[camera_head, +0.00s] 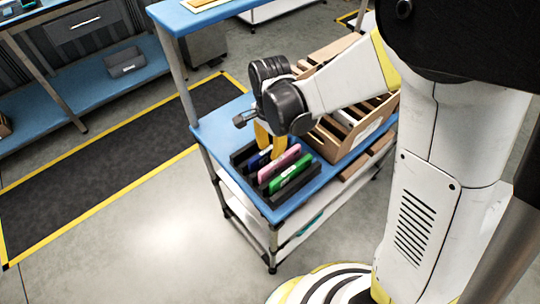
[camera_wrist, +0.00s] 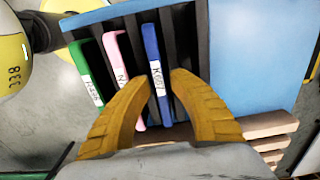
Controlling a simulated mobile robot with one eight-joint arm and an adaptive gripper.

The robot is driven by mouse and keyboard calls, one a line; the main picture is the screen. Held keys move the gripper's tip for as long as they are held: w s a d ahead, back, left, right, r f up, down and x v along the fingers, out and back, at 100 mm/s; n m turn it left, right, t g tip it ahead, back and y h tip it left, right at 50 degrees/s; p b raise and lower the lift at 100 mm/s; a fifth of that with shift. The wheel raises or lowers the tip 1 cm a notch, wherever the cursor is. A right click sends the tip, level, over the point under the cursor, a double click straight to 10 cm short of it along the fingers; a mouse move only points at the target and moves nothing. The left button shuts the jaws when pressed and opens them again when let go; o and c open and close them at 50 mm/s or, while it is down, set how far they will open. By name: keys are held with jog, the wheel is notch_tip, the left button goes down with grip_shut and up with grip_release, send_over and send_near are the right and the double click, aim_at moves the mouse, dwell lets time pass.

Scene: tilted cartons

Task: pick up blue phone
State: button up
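The blue phone (camera_wrist: 152,50) stands on edge in a slot of the black rack (camera_wrist: 188,40), with a white label on its edge. In the head view the blue phone (camera_head: 258,160) is partly hidden by my fingers. My gripper (camera_wrist: 160,82) is open, its yellow fingertips apart with the lower part of the blue phone showing between them. The left finger overlaps the lower end of the pink phone (camera_wrist: 116,58). In the head view my gripper (camera_head: 270,150) is over the rack's far end; I cannot tell if it touches the phone.
The pink phone and a green phone (camera_wrist: 86,70) stand in neighbouring slots left of the blue one. The rack sits on a blue cart top (camera_head: 222,125). A tilted brown carton (camera_head: 345,140) with dividers stands just right of the rack. Slots right of the blue phone look empty.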

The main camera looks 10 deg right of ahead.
grip_shut()
jog(key=shift+r, duration=0.15)
